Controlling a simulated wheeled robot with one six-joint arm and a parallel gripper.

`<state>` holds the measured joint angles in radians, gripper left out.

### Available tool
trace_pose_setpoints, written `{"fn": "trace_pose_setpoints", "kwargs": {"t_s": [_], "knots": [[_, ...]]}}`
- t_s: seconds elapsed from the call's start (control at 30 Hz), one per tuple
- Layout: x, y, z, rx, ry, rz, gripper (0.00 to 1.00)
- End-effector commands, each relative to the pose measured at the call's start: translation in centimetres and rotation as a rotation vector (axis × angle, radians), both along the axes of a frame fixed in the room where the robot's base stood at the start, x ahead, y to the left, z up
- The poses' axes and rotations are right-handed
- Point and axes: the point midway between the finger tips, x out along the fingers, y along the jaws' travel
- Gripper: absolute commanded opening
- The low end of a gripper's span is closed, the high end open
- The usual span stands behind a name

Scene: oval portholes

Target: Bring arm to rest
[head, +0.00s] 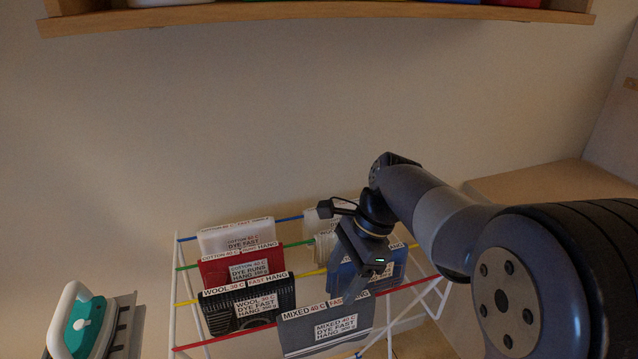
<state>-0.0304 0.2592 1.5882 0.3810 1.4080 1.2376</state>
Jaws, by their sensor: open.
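My gripper (358,285) is over the right part of a drying rack (174,290), pointing down. It is open, but its fingertips are partly hidden and I cannot see anything held between them. Just behind and beside it hangs a blue item (393,270) with a label. I cannot tell whether the gripper touches it. A grey item (300,332) labelled "MIXED 40 C" hangs at the front, close below the gripper. My arm reaches in from the right edge.
On the rack's left hang white (236,237), red (215,272) and black labelled items (222,318). A pale item (325,247) hangs behind the gripper. An iron (78,322) stands at lower left. A wooden shelf (300,12) runs along the top. The wall space between is clear.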

Motion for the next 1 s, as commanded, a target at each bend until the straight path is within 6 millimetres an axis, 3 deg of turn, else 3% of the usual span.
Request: {"fn": "trace_pose_setpoints", "kwargs": {"t_s": [0.33, 0.87, 1.0], "knots": [[-0.2, 0.6, -1.3, 0.001, 0.002, 0.002, 0.62], [-1.2, 4.0, -10.2, 0.0, 0.003, 0.002, 0.62], [-1.1, 4.0, -8.5, 0.001, -0.002, 0.0, 0.62]]}}
